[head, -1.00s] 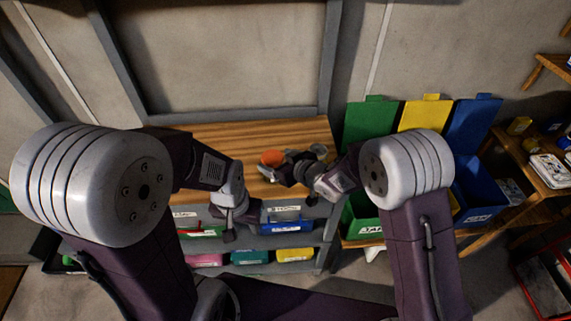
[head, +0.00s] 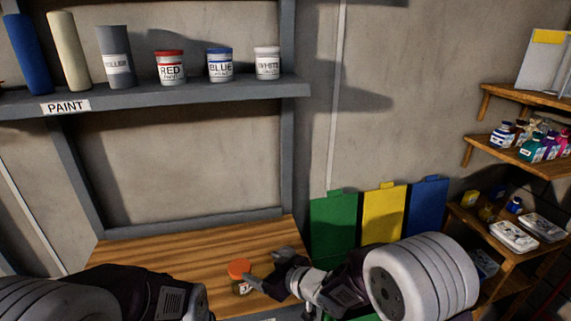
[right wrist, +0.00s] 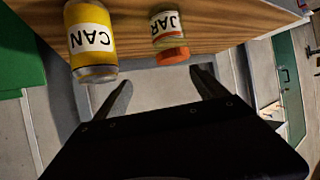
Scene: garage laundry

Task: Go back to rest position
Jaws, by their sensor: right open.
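My right gripper (head: 267,268) is over the wooden bench top, close to a jar with an orange lid (head: 239,269). In the right wrist view its two fingers (right wrist: 160,85) are spread with nothing between them. The jar (right wrist: 168,36) lies beyond the gap between the fingers, apart from them. A yellow can (right wrist: 91,40) stands beside the jar on the bench; I cannot make it out in the head view. Part of my left arm shows at the bottom left of the head view, but its gripper is out of frame.
The bench top (head: 190,250) is mostly bare left of the jar. A paint shelf (head: 200,93) with several cans hangs above it. Green (head: 333,225), yellow (head: 384,213) and blue (head: 427,205) lids stand to the right, beside wooden shelves (head: 530,155).

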